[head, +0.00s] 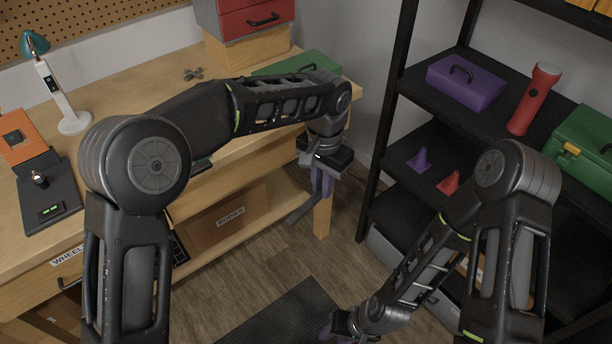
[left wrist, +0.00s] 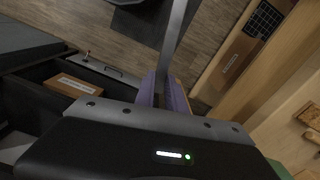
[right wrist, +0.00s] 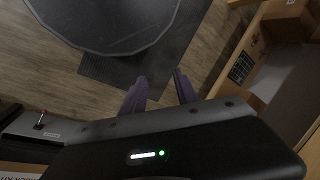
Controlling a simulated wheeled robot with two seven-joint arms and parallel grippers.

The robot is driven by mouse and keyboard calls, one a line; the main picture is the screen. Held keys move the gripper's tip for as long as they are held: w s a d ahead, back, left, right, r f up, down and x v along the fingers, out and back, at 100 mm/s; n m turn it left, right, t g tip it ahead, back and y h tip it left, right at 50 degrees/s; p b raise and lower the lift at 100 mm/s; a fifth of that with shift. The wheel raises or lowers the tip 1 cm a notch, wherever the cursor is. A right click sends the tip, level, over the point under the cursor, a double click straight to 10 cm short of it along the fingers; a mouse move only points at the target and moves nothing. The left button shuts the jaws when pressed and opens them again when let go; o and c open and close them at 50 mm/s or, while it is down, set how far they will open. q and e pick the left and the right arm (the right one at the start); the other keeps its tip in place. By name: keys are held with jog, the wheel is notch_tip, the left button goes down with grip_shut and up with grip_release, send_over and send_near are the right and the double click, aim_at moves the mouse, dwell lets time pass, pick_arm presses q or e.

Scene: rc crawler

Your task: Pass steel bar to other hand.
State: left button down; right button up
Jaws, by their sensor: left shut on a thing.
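The steel bar (head: 304,209) is a thin grey bar slanting down to the left from my left gripper (head: 321,184), near the workbench's front right leg. In the left wrist view the bar (left wrist: 178,40) runs up from between the purple fingers (left wrist: 165,92), which are shut on it. My right gripper (head: 342,328) is low at the bottom of the head view, partly cut off by the edge. In the right wrist view its purple fingers (right wrist: 160,92) stand apart with nothing between them. The bar does not clearly show in the right wrist view.
The wooden workbench (head: 130,100) stands on the left, with a box (head: 230,217) on its lower shelf. A black shelf rack (head: 400,85) on the right holds a purple box (head: 465,85), red flashlight (head: 534,100) and small cones. A dark mat (head: 290,318) lies on the open floor between.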

pick_arm(q)
jog(key=shift+d+f, duration=0.15)
jog(key=shift+d, duration=0.1)
pick_arm(e)
jog(key=shift+o, duration=0.5)
